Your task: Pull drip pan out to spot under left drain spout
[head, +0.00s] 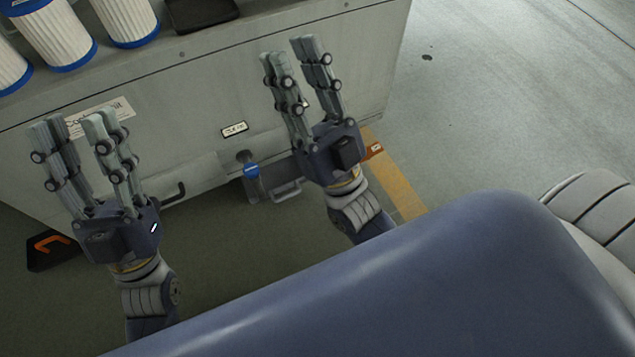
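A grey pan-like piece with a wire handle (287,193) shows low under the front of the grey cabinet; it looks like the drip pan, and its rear is hidden. Above it a drain spout with a blue part (251,170) sticks out of the cabinet. My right gripper (289,54) is open and empty, up and to the right of the spout, in front of the cabinet face. My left gripper (72,124) is open and empty at the left, over the labelled panel. Neither appears to touch the pan.
The cabinet (195,95) carries white filter cartridges (57,38) with blue ends and a black tray (200,12). A black handle (175,193) juts from its lower front. A black mat with an orange mark (53,249) and a yellow stripe (396,180) lie on the floor.

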